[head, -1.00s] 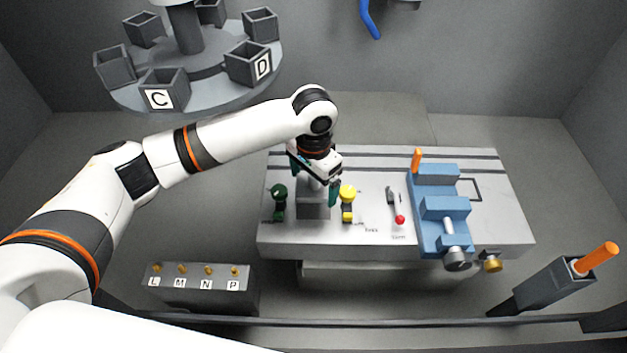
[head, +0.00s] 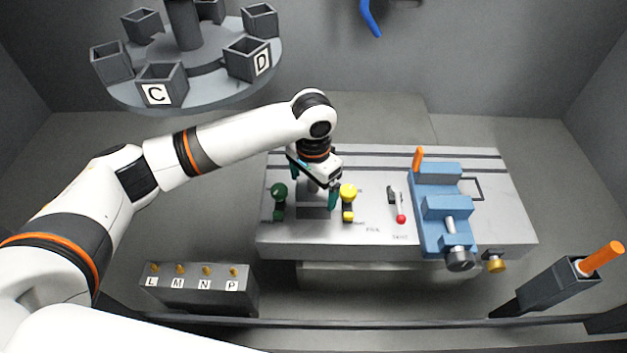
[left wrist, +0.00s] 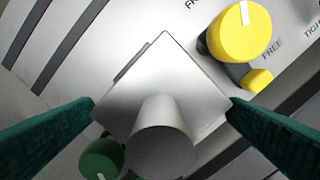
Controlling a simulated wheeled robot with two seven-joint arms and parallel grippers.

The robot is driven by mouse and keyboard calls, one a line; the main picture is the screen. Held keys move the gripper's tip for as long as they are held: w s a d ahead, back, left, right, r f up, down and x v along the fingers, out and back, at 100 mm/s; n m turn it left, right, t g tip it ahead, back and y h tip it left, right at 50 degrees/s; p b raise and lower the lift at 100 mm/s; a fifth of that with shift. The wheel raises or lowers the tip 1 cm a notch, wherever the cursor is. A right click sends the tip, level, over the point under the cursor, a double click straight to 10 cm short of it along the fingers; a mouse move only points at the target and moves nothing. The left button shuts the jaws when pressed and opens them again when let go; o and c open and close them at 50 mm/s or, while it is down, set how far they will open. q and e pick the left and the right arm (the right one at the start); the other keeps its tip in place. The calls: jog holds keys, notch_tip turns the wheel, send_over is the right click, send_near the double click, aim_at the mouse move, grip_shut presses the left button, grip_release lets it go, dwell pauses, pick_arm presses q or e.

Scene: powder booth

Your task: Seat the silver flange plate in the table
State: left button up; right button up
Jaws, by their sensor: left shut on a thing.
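The silver flange plate (left wrist: 163,85) is a square plate with a round boss (left wrist: 162,140). In the left wrist view it sits cornerwise between the two green fingers of my left gripper (left wrist: 161,103), which is shut on it. In the head view my left gripper (head: 315,183) is low over the left part of the table (head: 370,168), between a green knob (head: 279,192) and a yellow knob (head: 348,192). A dark edge shows beside the plate's upper left side. The plate's underside is hidden, so I cannot tell whether it is seated. My right gripper is not in view.
A red-tipped lever (head: 400,217) and a blue vise (head: 443,207) stand to the right on the table. A labelled block (head: 205,292) is in front on the left. An orange-handled tool (head: 602,256) stands in a holder at right. A carousel of bins (head: 205,90) is behind left.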

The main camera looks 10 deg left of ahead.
aim_at(313, 193)
pick_arm(q)
jog(key=shift+r, duration=0.1)
dwell(0.5)
jog(key=shift+f+b, duration=0.3)
jog(key=shift+f, duration=1.15)
jog(key=shift+f, duration=0.15)
jog(key=shift+f, duration=0.65)
jog(key=o, duration=0.8)
jog(key=shift+s, duration=0.1)
